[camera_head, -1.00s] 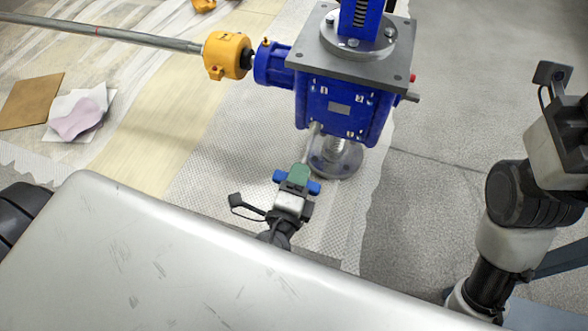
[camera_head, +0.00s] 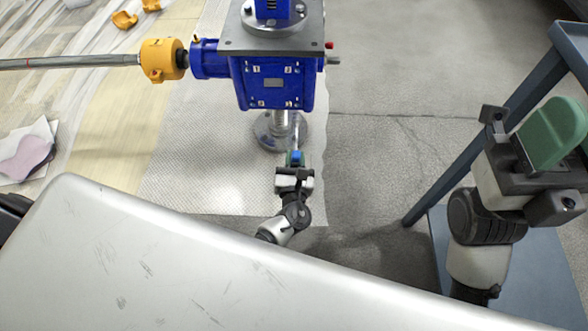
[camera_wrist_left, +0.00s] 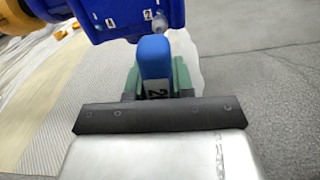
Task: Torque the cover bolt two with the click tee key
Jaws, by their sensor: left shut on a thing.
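The blue gearbox cover (camera_head: 273,88) of the screw jack faces me, with small numbered labels and bolts at its corners. My left gripper (camera_head: 295,165) is below and in front of it, shut on the tee key's blue handle (camera_wrist_left: 154,58), between green fingers. The key's shaft (camera_head: 297,132) points up to the cover's lower right. In the left wrist view, a silver end (camera_wrist_left: 159,22) shows beside a label "2" on the cover; I cannot tell whether it is seated on the bolt. My right gripper (camera_head: 553,135) is at the right, with a green finger showing; its opening is unclear.
A yellow coupling (camera_head: 162,60) and long shaft (camera_head: 70,62) run left from the gearbox. A blue-grey stand (camera_head: 562,290) is at the right, by my right arm. The floor right of the jack is clear.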

